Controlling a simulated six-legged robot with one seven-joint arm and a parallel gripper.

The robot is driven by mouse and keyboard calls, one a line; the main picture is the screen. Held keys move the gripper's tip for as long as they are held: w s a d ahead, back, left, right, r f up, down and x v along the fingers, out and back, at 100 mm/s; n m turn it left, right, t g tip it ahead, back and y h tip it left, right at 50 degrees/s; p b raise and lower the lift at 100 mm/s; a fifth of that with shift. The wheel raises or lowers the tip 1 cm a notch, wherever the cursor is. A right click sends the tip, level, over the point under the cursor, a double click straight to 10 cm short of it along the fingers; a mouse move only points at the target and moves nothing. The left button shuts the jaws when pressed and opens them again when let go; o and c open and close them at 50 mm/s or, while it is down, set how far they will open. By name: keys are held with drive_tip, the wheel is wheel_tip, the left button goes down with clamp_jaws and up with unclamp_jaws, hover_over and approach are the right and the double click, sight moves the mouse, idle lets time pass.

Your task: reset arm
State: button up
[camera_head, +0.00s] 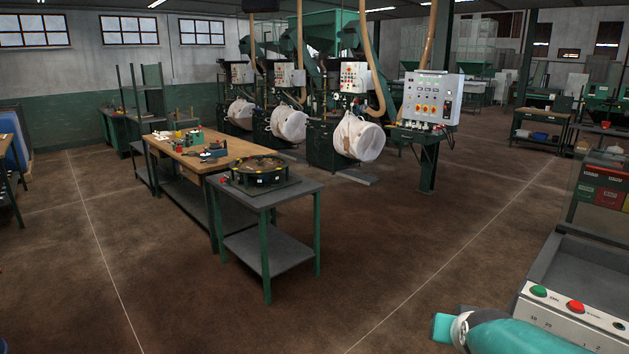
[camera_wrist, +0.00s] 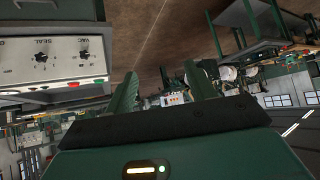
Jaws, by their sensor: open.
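My gripper (camera_wrist: 160,88) shows in the wrist view with its two dark green fingers spread apart and nothing visible between them. A teal part of my arm reaches in at the bottom right of the head view, beside a grey machine with a button panel (camera_head: 572,306). My fingertips cannot be made out in the head view. In the wrist view a panel with knobs (camera_wrist: 50,62) stands to the left of my gripper. White bulk bags (camera_head: 358,137) hang on green filling machines in the background.
A green-legged table (camera_head: 267,190) with a round dark fixture (camera_head: 258,170) stands left of centre. A wooden workbench (camera_head: 200,155) with small items is behind it. A control box (camera_head: 433,97) stands farther back. The brown floor (camera_head: 400,225) between is open.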

drive_tip(key=s+a+r+n+g+y, duration=0.1)
drive_tip(key=s+a+r, duration=0.1)
drive_tip(key=s+a, duration=0.4)
drive_tip(key=s+a+r+n+g+y, duration=0.1)
drive_tip(key=s+a+r+n+g, duration=0.1)
drive_tip(key=s+a, duration=0.4)
drive_tip(key=s, duration=0.5)
drive_tip(key=shift+a+n+g, duration=0.15)
drive_tip(key=shift+n+g, duration=0.15)
drive_tip(key=shift+s, duration=0.1)
